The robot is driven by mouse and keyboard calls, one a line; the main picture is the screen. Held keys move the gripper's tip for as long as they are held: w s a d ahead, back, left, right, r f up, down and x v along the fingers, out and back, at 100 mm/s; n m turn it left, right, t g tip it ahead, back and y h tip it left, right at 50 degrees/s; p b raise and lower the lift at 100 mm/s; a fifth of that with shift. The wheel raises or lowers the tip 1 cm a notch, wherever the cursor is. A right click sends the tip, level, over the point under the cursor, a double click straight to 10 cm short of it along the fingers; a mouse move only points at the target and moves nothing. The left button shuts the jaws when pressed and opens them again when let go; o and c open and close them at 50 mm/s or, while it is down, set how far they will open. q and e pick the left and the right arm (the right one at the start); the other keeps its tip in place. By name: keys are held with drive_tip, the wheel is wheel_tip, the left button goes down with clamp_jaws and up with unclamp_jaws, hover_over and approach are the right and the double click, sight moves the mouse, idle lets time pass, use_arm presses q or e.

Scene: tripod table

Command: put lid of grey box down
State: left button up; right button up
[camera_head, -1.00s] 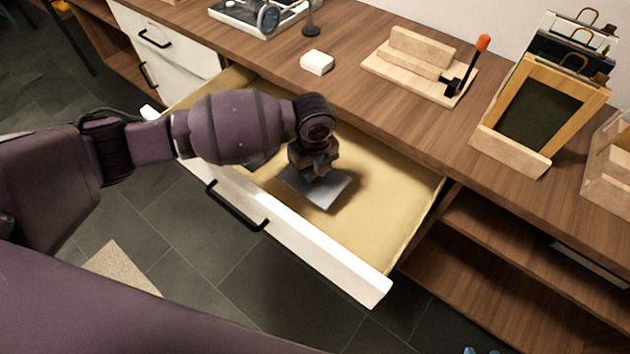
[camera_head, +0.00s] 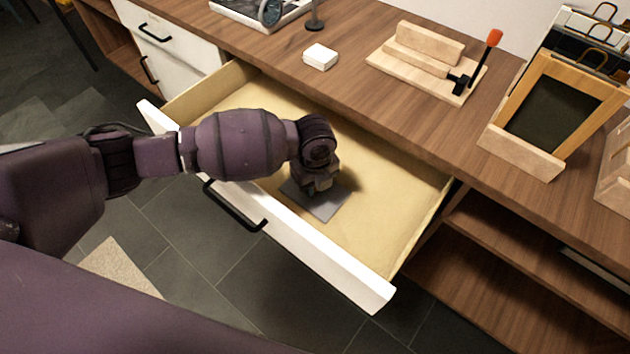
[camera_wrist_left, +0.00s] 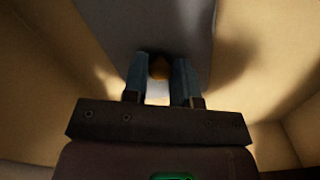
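The lid of the grey box (camera_head: 328,206) is a flat grey plate in the open drawer. It also fills the upper middle of the left wrist view (camera_wrist_left: 185,22). My left gripper (camera_head: 318,190) points down over it from the left. In the left wrist view my left gripper's fingers (camera_wrist_left: 159,72) stand on both sides of a small orange-brown knob on the lid and look closed against it. No box body shows apart from the plate, and I cannot tell whether the plate touches the drawer floor. My right gripper is out of view.
The drawer (camera_head: 395,210) is pulled out, with pale walls and a white front. On the wooden counter (camera_head: 350,90) are a white block (camera_head: 320,57), a wooden fixture with an orange-tipped lever (camera_head: 425,62) and a framed dark panel (camera_head: 550,115). The drawer floor right of the lid is clear.

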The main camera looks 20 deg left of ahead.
use_arm(q)
drive_tip(key=o, duration=0.3)
drive_tip(key=shift+o, duration=0.2)
drive_tip(key=shift+r, duration=0.1)
wheel_tip(320, 180, up, 12)
drive_tip(key=p, duration=0.3)
drive_tip(key=shift+p, duration=0.3)
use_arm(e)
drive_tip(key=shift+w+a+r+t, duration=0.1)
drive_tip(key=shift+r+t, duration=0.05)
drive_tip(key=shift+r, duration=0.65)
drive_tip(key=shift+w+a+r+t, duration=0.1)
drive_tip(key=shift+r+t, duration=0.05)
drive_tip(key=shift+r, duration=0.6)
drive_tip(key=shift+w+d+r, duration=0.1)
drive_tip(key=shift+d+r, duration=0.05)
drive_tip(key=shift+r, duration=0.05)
